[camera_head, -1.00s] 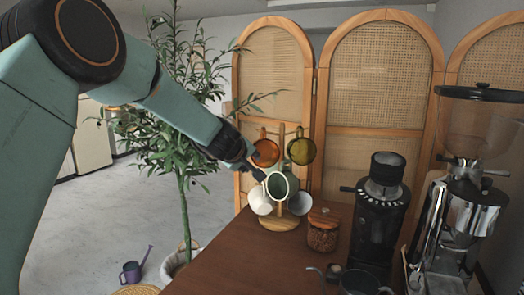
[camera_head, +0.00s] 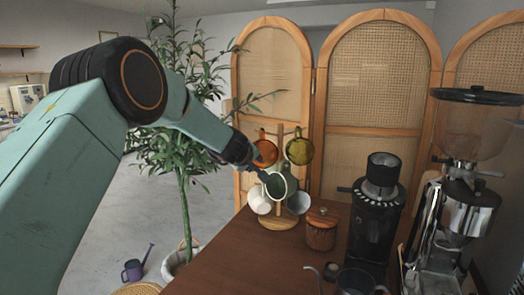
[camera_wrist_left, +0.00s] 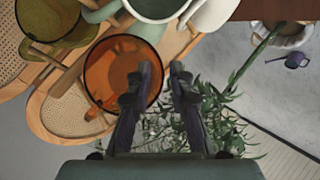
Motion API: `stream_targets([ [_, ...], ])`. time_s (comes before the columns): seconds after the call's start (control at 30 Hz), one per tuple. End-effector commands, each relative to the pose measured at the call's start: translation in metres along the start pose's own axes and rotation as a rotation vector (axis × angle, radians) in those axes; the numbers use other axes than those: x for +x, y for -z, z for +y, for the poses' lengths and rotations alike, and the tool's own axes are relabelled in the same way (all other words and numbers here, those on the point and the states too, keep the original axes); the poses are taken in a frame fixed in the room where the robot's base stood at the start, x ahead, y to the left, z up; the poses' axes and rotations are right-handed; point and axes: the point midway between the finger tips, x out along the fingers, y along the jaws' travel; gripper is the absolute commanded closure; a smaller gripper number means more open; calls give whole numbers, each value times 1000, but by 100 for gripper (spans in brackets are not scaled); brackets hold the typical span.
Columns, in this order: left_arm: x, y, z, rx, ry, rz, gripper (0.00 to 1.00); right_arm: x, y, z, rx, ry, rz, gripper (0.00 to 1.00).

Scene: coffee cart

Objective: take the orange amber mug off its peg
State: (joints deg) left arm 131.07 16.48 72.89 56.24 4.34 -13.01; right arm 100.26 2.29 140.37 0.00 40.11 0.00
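The orange amber mug (camera_head: 265,152) hangs on the left side of a wooden mug stand (camera_head: 279,222). In the left wrist view the amber mug (camera_wrist_left: 112,75) is close, its round mouth facing the camera. My left gripper (camera_head: 254,167) is beside the mug, at its lower left in the head view. In the left wrist view the left gripper (camera_wrist_left: 161,68) is open: one finger overlaps the mug's mouth, the other lies just outside its rim. I cannot tell whether they touch. The mug's peg is not clearly visible. My right gripper is not in view.
An olive mug (camera_head: 299,150), a green mug (camera_head: 279,185) and white mugs (camera_head: 258,200) hang close by on the stand. A wooden-looking jar (camera_head: 321,230) and a black grinder (camera_head: 377,220) stand to the right. A plant (camera_head: 183,175) is behind my left arm.

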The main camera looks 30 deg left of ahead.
Motion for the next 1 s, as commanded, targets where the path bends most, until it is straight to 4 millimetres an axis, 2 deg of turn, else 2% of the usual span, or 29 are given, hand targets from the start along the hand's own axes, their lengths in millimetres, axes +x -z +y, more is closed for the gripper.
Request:
stream_targets([
  [0.03, 0, 0, 0, 0, 0, 0, 86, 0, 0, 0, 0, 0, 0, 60],
  [0.2, 0, 0, 0, 0, 0, 0, 100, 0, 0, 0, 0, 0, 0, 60],
  [0.77, -1, 1, 1, -1, -1, 2, 100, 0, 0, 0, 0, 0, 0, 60],
  [1.0, -4, 4, 5, -1, -1, 1, 100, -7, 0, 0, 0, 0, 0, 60],
])
